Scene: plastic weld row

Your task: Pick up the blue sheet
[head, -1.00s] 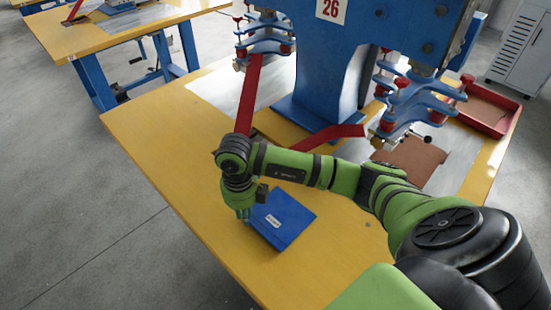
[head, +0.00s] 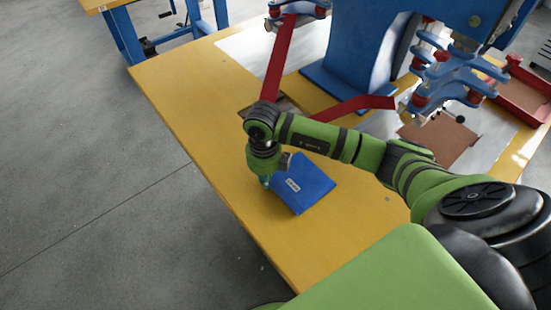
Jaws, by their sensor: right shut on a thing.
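The blue sheet (head: 306,185), with a small white label, lies on or just above the yellow table (head: 200,115) near its front left edge. I cannot tell whether it touches the tabletop. My right gripper (head: 266,182) points down at the sheet's left edge and is shut on it. The wrist and forearm above hide part of the sheet's upper left side and most of the fingers. My left gripper is not in view.
A blue welding machine (head: 357,60) stands on the table behind the sheet. Red strips (head: 281,60) and a brown sheet (head: 438,142) lie around it. A red tray (head: 517,95) is at the right. The tabletop in front of the sheet is clear.

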